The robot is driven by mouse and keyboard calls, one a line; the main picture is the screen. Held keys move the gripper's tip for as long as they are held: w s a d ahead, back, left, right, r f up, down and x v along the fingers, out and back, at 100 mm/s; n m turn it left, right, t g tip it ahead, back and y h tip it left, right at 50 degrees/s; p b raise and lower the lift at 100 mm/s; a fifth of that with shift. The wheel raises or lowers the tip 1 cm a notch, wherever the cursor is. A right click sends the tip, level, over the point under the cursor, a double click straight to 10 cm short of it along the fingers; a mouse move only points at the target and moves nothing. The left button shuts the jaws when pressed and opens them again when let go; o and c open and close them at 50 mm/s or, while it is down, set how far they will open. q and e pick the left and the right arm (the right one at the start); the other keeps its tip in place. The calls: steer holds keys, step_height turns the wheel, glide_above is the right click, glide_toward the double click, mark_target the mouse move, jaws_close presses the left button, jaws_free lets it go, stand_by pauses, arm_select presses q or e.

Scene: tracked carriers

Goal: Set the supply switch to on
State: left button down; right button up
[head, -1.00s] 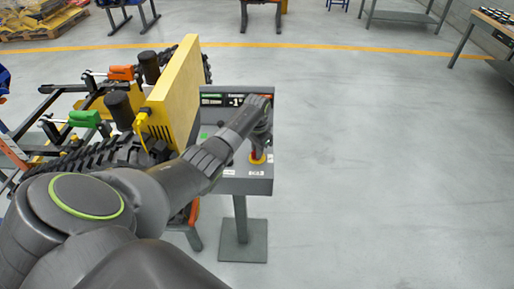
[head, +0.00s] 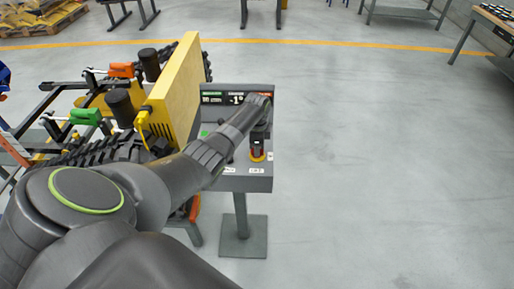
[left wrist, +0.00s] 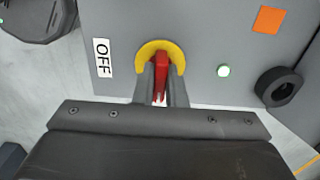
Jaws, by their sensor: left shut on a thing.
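The supply switch shows in the left wrist view as a red handle (left wrist: 161,68) inside a yellow ring (left wrist: 160,46) on a grey panel. In the head view its yellow ring (head: 257,158) sits on the right part of the console top. My left gripper (left wrist: 161,88) is shut on the red handle, with one finger on each side. In the head view the left gripper (head: 259,142) reaches down to the switch from above. An OFF label (left wrist: 102,58) is left of the ring. The fingers hide part of the handle. My right gripper is not in view.
The grey console (head: 245,183) stands on a post and has a display (head: 236,99). A yellow panel (head: 176,85) stands close left. Floor to the right is clear.

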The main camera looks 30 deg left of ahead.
arm_select(q)
steer(key=shift+w+r, duration=0.15)
steer(key=c, duration=1.5)
jaws_free()
step_height(320, 180, up, 17)
steer(key=shift+r+b, duration=0.15)
steer(key=shift+b, duration=0.4)
